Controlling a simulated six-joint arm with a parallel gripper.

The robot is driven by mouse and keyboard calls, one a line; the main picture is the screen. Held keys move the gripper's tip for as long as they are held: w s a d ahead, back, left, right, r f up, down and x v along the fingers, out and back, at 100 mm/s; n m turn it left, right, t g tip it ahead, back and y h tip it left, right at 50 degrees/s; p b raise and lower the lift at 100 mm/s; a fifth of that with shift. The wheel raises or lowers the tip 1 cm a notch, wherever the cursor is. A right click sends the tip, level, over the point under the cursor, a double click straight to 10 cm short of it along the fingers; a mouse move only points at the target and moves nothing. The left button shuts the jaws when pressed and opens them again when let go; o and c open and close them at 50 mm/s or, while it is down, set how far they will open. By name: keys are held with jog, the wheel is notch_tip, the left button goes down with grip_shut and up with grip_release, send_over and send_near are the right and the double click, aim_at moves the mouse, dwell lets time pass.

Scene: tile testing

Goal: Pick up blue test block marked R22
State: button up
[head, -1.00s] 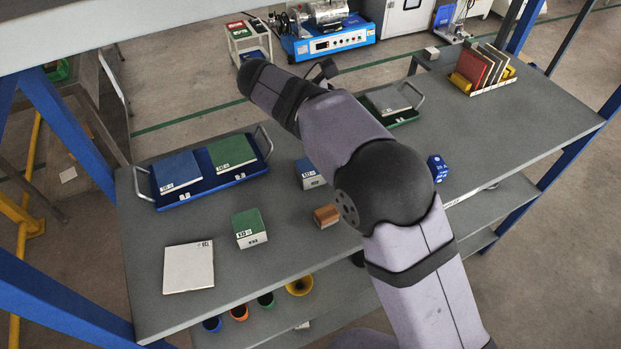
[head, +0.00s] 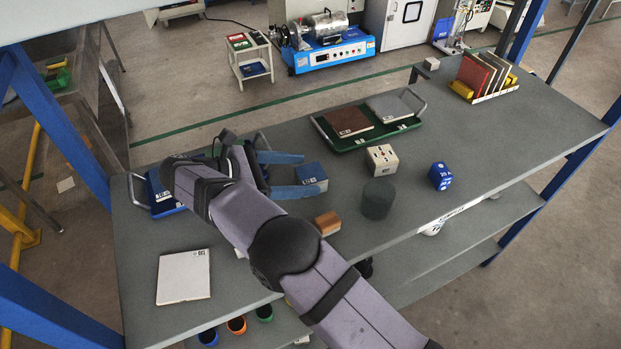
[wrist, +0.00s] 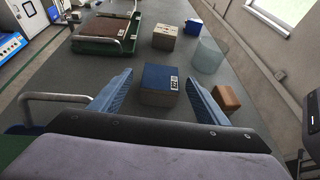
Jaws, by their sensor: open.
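The blue-topped test block (head: 311,174) with pale grey sides stands on the grey bench. Its top label is too small to read in the head view; in the wrist view, the block (wrist: 159,82) shows a black-and-white label I cannot make out. My gripper (head: 304,173) is open, with its blue fingers on either side of the block. The wrist view shows my gripper (wrist: 159,85) empty, the block framed between its fingers with gaps at both sides. A darker all-blue block (head: 440,176) with white marks stands farther right.
A wooden block (head: 327,223) stands close to the right finger. A white tile (head: 184,277) lies at left. My arm covers part of the blue tray (head: 160,203).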

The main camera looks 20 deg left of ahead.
aim_at(311, 173)
jog(key=shift+p+x, duration=0.55)
jog(key=shift+x, duration=0.6)
jog(key=shift+w+d+r+p, duration=0.1)
jog(key=shift+w+d+p, duration=0.25)
jog(key=shift+p, duration=0.2)
jog(key=p+x, duration=0.2)
jog(key=x, duration=0.1)
jog(key=shift+s+r, duration=0.1)
jog(key=shift+r, duration=0.1)
jog(key=shift+w+d+f, duration=0.4)
jog(key=shift+d+f, duration=0.1)
jog(key=shift+r, duration=0.1)
jog(key=c, duration=1.4)
